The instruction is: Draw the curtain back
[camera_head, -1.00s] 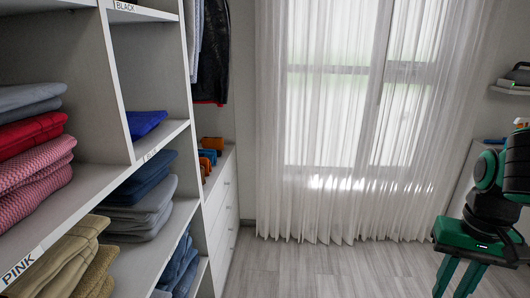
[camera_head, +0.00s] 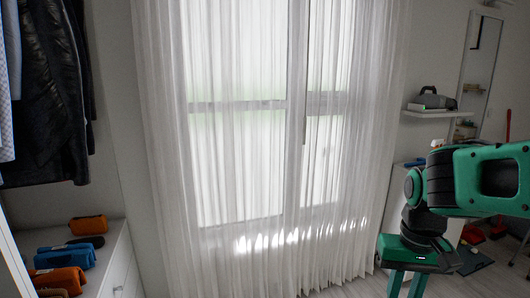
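A sheer white curtain (camera_head: 240,150) hangs across the window in the middle of the view and reaches close to the floor. The window frame (camera_head: 300,90) shows through the cloth. My gripper (camera_head: 406,286) is at the lower right, green and black, pointing down. Its two fingers are apart with nothing seen between them; their tips are cut off by the bottom edge. In the picture it sits just right of the curtain's right edge, and I see no contact. How far it is from the cloth in depth, I cannot tell.
At left, dark clothes (camera_head: 45,90) hang above a white drawer unit (camera_head: 105,270) holding orange and blue rolled items (camera_head: 60,260). At right are a small wall shelf (camera_head: 425,114) with a dark object, a mirror (camera_head: 480,60) and a white cabinet (camera_head: 392,222). Red things lie on the floor behind my arm.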

